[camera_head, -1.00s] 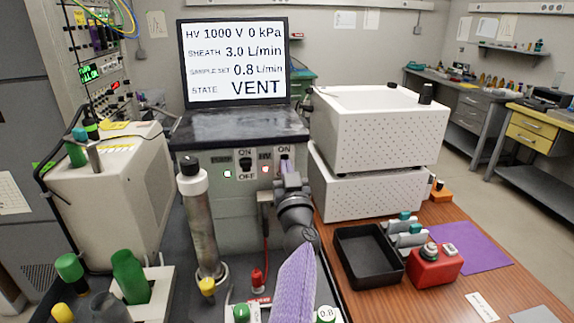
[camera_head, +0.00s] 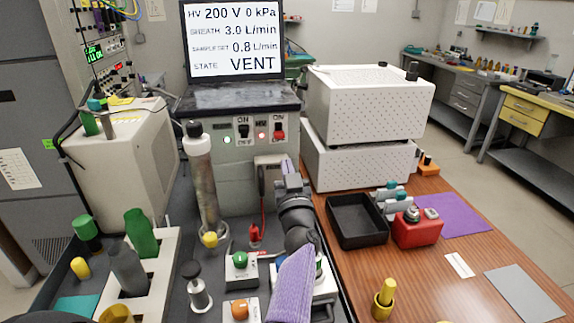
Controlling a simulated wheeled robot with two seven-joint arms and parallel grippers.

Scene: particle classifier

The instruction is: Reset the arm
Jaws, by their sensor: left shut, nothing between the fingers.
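My left gripper (camera_head: 285,174) is shut and empty in the head view. It hangs in front of the grey control unit (camera_head: 228,161), just below the red HV switch (camera_head: 279,130), which is in plain view with a gap to the fingers. A black switch (camera_head: 243,131) sits to its left, and the lamps beside the switches are lit. The screen (camera_head: 233,41) on top reads HV 200 V, 0 kPa, sheath 3.0 L/min, state VENT. My left arm comes up from the bottom with a purple sleeve. My right gripper is not in view.
A metal cylinder (camera_head: 202,185) stands left of the gripper. White perforated boxes (camera_head: 365,108), a black tray (camera_head: 357,222) and a red block (camera_head: 416,230) are on the right. Green and orange knob boxes (camera_head: 241,268) lie below.

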